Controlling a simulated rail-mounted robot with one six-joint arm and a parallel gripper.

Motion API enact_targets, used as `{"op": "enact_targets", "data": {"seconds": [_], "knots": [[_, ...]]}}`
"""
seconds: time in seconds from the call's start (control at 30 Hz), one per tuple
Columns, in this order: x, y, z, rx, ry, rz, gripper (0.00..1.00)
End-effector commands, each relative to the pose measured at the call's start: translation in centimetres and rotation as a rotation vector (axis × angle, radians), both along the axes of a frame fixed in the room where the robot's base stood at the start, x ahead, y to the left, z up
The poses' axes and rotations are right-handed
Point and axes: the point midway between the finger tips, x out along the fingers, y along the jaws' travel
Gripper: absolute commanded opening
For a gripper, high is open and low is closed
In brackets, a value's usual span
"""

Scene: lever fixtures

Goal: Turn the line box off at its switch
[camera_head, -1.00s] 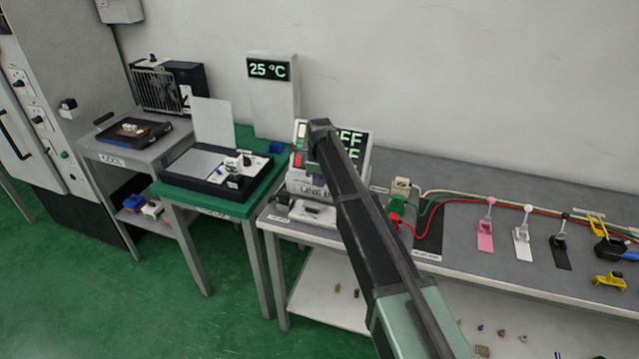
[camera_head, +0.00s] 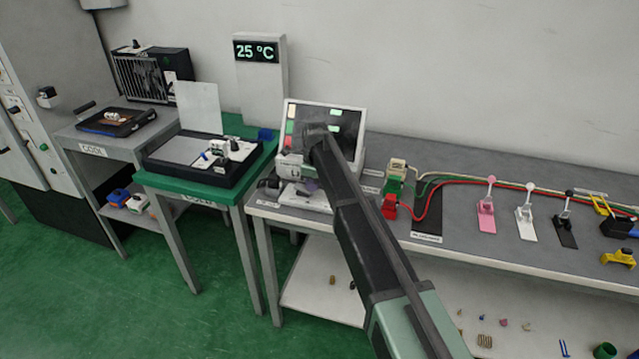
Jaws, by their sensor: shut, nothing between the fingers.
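The line box (camera_head: 355,112) stands on the grey bench, with a tilted dark screen in a pale frame. Its lettering is mostly hidden by my arm. Small green patches show on the screen, but I cannot read them. Cream, green and red squares line its left edge. A pale base with small parts (camera_head: 296,196) lies in front of it. My arm crosses in front of the box, and my gripper (camera_head: 311,185) is low at its front. The gripper is shut and empty, its fingers small and partly hidden. I cannot tell whether it touches the switch.
To the right are a green and red connector (camera_head: 391,200), cables, and pink (camera_head: 486,215), white (camera_head: 524,222) and black (camera_head: 563,229) lever fixtures. A green table (camera_head: 215,192) with a black device stands left. A 25 °C display (camera_head: 257,52) stands behind.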

Motion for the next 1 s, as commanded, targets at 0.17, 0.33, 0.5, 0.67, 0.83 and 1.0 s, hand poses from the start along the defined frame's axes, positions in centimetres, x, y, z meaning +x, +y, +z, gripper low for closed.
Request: {"op": "enact_targets", "data": {"seconds": [0.17, 0.33, 0.5, 0.67, 0.83, 1.0], "knots": [[0.1, 0.1, 0.2, 0.000, -0.002, 0.001, 0.00], [0.1, 0.1, 1.1, -0.001, -0.002, 0.001, 0.00], [0.1, 0.0, 1.7, -0.001, -0.002, 0.001, 0.00], [0.1, 0.0, 1.6, -0.001, -0.002, 0.000, 0.00], [0.1, 0.0, 1.7, -0.001, -0.002, 0.000, 0.00], [0.0, -0.2, 3.3, -0.001, -0.002, 0.000, 0.00]]}}
